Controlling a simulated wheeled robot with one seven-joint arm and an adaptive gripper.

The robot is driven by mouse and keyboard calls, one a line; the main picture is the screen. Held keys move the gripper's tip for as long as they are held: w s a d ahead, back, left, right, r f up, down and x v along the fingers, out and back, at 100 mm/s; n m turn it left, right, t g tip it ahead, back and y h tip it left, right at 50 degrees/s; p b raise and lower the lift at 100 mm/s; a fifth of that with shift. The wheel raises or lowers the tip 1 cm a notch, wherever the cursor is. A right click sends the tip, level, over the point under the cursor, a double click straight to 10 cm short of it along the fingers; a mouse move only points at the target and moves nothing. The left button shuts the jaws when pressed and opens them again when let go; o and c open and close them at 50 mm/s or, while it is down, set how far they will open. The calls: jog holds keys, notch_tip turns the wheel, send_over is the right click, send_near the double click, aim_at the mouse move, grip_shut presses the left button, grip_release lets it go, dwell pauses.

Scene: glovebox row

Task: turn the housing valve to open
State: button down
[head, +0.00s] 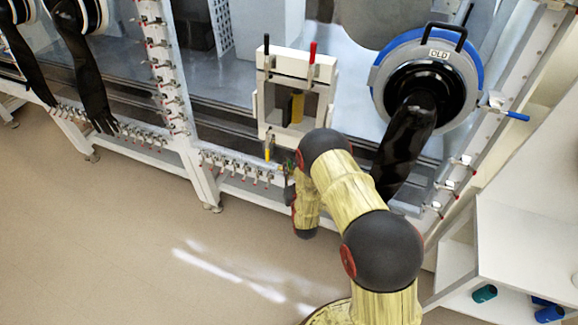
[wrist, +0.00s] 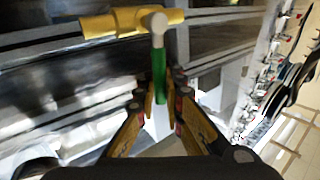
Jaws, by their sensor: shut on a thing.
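The housing valve shows in the wrist view as a yellow pipe body (wrist: 110,24) with a pale round stem and a green lever (wrist: 159,72). The lever lies roughly across the pipe body. My gripper (wrist: 163,103) has its fingers on both sides of the lever's lower end and is shut on it. In the head view the yellow valve body (head: 269,148) hangs below the white housing frame (head: 262,105). My gripper (head: 289,178) is just right of and below it there, mostly hidden by my arm.
A round port with a blue ring (head: 478,62) and a hanging black glove (head: 402,145) are right of the housing. A row of clamps (head: 240,165) lines the lower frame. A white shelf (head: 520,240) stands at right. The floor (head: 120,230) at left is clear.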

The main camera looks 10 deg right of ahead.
dwell(0.6)
jog(key=w+a+f+n+g+h+p, duration=0.2)
jog(key=w+a+f+n+g+p, duration=0.1)
jog(key=n+g, duration=0.4)
jog(key=shift+w+a+f+n+p, duration=0.2)
jog(key=shift+a+f+n+p, duration=0.35)
jog(key=shift+a+n+p, duration=0.8)
jog(key=shift+d, duration=0.1)
jog(key=c, duration=2.1)
grip_release()
jog(key=shift+f, duration=0.1)
jog(key=shift+o, duration=1.1)
